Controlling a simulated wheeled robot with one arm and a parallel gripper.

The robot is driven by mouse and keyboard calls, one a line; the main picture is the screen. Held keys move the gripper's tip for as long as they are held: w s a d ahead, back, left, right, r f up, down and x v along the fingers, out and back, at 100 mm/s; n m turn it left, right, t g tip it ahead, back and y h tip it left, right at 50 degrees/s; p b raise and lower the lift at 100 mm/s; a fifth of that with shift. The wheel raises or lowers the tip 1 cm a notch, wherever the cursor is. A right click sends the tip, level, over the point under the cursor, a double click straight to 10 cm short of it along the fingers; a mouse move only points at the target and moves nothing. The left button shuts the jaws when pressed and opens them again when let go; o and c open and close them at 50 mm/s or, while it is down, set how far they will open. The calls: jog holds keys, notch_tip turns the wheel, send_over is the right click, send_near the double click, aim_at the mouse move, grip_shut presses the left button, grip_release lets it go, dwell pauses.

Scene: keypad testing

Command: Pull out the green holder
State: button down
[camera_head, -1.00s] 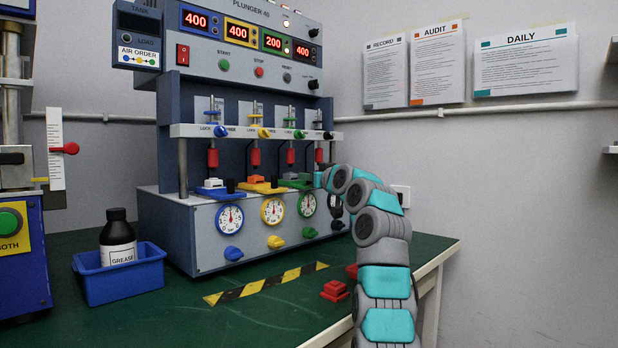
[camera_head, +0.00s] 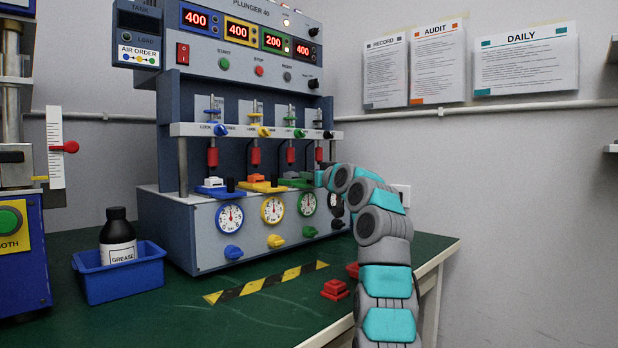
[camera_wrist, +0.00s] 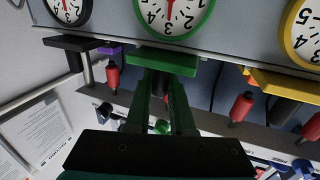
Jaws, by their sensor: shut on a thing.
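In the head view my gripper is hidden behind my own arm.
The yellow holder (camera_head: 262,186) and blue holder (camera_head: 218,191) stand to the left. The black holder (camera_wrist: 72,42) is on the other side. Red plungers hang above the holders. A blue bin (camera_head: 122,279) with a grease bottle and red pieces (camera_head: 335,290) sit on the green table.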

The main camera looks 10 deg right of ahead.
jog(key=s+d+b, duration=0.5)
jog(key=s, duration=0.2)
jog(key=shift+s+d+b, duration=0.3)
jog(key=shift+s+b, duration=0.05)
jog(key=shift+b, duration=0.05)
jog(key=c, duration=0.8)
grip_release()
jog(key=shift+b+v, duration=0.4)
jog(key=shift+v, duration=3.45)
jog(key=shift+r, duration=0.1)
